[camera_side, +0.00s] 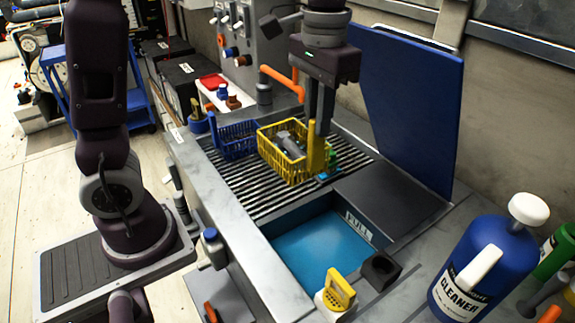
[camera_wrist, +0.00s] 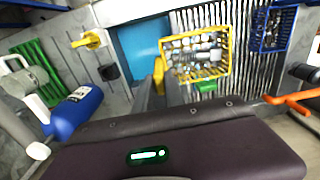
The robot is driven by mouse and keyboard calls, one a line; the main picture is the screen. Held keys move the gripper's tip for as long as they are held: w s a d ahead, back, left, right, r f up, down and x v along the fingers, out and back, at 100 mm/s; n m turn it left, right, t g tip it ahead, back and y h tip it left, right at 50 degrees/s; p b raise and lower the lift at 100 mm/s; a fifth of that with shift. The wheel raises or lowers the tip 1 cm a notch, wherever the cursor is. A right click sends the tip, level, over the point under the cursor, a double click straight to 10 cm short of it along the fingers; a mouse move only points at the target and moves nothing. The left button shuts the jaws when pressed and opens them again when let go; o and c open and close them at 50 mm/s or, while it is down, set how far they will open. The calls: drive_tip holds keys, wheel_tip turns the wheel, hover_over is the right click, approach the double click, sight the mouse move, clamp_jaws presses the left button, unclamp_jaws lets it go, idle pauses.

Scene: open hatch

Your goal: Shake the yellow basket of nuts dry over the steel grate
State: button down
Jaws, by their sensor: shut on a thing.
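The yellow basket (camera_side: 272,147) is over the steel grate (camera_side: 243,184), with grey metal pieces in it. Whether it touches the bars I cannot tell. In the wrist view the yellow basket (camera_wrist: 228,72) shows its grey contents, and the grate (camera_wrist: 240,20) lies behind it. My gripper (camera_side: 321,133) points down at the basket's right end and is shut on its upright yellow handle (camera_side: 316,152). The wrist view shows my gripper (camera_wrist: 160,85) at the same handle. The fingers partly hide the handle.
A blue basket (camera_side: 235,138) stands on the grate to the left. The basin of blue liquid (camera_side: 322,245) is in front, with a yellow-handled piece (camera_side: 339,290) at its edge. The raised blue lid (camera_side: 408,100) stands close on the right. A blue cleaner bottle (camera_side: 482,270) stands at front right.

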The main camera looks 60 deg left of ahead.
drive_tip(key=a, duration=0.8)
drive_tip(key=shift+s, duration=0.45)
drive_tip(key=d, duration=0.5)
drive_tip(key=w+d, duration=0.1)
drive_tip(key=d, duration=0.2)
drive_tip(key=s+a, duration=0.1)
drive_tip(key=a, duration=0.7)
drive_tip(key=shift+d, duration=0.1)
